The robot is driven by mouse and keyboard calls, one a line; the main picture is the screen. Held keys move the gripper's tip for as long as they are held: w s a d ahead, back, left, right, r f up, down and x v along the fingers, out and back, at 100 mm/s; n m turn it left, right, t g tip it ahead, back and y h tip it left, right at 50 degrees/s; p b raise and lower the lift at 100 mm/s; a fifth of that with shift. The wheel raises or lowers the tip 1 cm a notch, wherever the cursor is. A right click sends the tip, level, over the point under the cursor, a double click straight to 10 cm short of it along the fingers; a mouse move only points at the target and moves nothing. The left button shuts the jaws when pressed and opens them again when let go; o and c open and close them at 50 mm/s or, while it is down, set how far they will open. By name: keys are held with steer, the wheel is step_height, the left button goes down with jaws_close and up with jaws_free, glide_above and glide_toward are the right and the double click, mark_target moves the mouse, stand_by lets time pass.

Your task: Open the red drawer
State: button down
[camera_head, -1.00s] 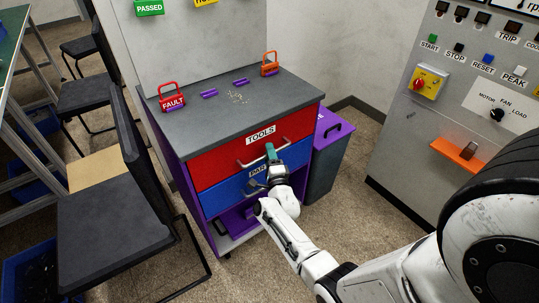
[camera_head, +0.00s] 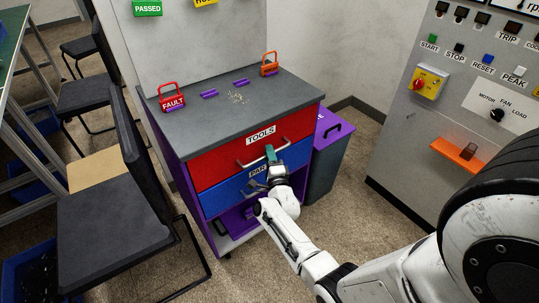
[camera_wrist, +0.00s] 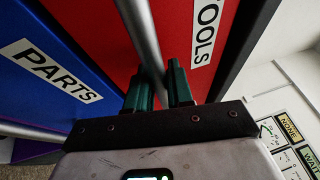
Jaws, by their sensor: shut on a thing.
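The red drawer (camera_head: 213,170), labelled TOOLS, is the top drawer of the grey-topped cabinet. Its front looks about flush with the cabinet. Its metal bar handle (camera_head: 252,164) runs across the front below the label. My gripper (camera_head: 271,154) is at the right part of this handle. In the wrist view, the green fingers of my gripper (camera_wrist: 159,88) stand on either side of the handle bar (camera_wrist: 140,32) and are shut on it, in front of the red drawer face (camera_wrist: 106,30). The fingers hide part of the bar.
The blue PARTS drawer (camera_head: 222,197) is just below, with an open purple compartment (camera_head: 231,222) under it. A dark bin with a purple lid (camera_head: 322,160) stands close on the right. A black chair (camera_head: 120,228) stands at left. Carpet is free in front.

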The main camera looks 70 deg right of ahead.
steer(key=s+a, duration=0.7)
steer(key=s, duration=0.5)
steer(key=s+a+p, duration=0.1)
steer(key=s+a, duration=0.7)
steer(key=s, duration=0.4)
steer(key=shift+s+p, duration=0.25)
steer(key=shift+p, duration=0.05)
steer(key=c, duration=1.1)
jaws_free()
